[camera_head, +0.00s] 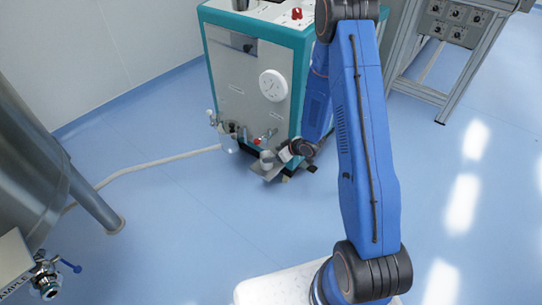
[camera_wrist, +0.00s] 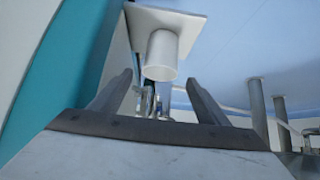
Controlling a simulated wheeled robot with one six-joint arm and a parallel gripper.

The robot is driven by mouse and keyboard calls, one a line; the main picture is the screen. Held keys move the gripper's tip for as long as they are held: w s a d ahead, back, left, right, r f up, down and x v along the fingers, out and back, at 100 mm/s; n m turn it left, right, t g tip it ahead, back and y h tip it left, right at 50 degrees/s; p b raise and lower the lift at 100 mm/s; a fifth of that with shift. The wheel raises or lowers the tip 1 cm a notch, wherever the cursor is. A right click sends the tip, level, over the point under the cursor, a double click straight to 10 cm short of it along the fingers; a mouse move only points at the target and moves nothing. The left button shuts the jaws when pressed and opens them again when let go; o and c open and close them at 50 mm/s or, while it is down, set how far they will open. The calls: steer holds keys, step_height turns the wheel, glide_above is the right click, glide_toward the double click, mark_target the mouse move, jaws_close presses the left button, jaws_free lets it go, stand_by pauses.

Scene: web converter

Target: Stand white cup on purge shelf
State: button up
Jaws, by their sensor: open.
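The white cup (camera_head: 267,158) stands upright on the small grey purge shelf (camera_head: 271,173) low at the front of the teal-and-white machine. In the wrist view, which looks upside down, the cup (camera_wrist: 162,56) rests against the pale shelf plate (camera_wrist: 190,22). My gripper (camera_head: 284,154) is beside the cup, on its right in the head view. In the wrist view my gripper (camera_wrist: 160,78) is open, with its two fingers apart and the cup showing beyond and between their tips. I see no finger closed on the cup.
The machine (camera_head: 245,85) rises right behind the shelf. A pale hose (camera_head: 150,164) runs left to a steel vessel (camera_head: 30,165). Blue floor in front is clear.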

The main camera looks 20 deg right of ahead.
steer(key=v, duration=0.9)
steer(key=shift+f, duration=0.1)
